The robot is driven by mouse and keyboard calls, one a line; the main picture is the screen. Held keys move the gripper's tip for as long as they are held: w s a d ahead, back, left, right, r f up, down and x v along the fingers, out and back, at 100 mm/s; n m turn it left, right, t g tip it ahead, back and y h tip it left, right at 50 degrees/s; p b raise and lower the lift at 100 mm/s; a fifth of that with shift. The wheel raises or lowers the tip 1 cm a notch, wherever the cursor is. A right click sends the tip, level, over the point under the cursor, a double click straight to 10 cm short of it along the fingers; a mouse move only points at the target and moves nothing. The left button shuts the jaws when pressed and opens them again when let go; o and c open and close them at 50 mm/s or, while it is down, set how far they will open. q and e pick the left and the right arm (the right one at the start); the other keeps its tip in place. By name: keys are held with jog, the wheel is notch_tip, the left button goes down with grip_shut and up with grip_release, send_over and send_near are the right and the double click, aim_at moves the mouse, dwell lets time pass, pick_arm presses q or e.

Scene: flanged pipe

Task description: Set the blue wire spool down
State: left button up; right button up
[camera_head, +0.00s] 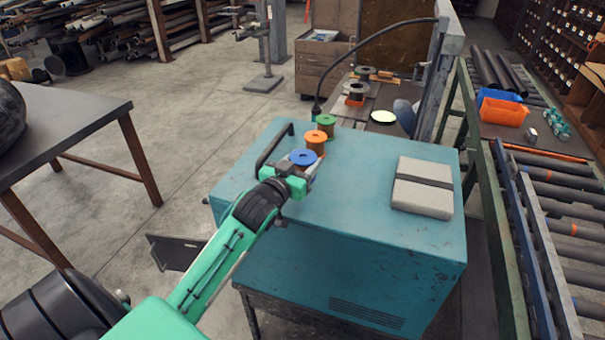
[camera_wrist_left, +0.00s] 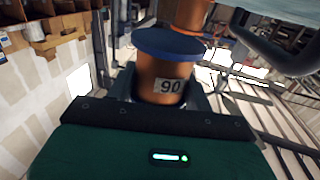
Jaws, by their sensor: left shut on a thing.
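The blue wire spool (camera_head: 303,157) has a blue top flange and stands upright in the jaws of my left gripper (camera_head: 299,170), over the teal cabinet top. In the left wrist view the blue spool (camera_wrist_left: 164,80) shows its copper-coloured winding and a label reading 90, with the gripper shut on it. Its bottom is hidden, so I cannot tell whether it touches the top. An orange spool (camera_head: 315,140) and a green spool (camera_head: 325,123) stand in a row just beyond it. My right gripper is not in view.
The teal cabinet (camera_head: 345,180) has a dark handle rail (camera_head: 272,148) on its left edge. A grey strapped case (camera_head: 423,187) lies at its right. The middle of the top is clear. A roller conveyor (camera_head: 560,215) runs along the right, and a grey table (camera_head: 60,125) stands left.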

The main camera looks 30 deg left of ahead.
pick_arm(q)
notch_tip(320, 180, down, 3)
jog(key=shift+f+p, duration=0.15)
jog(key=shift+p, duration=0.2)
jog(key=shift+f, duration=0.3)
jog(key=shift+f, duration=0.1)
jog(key=o, duration=1.5)
jog(key=shift+f, duration=0.1)
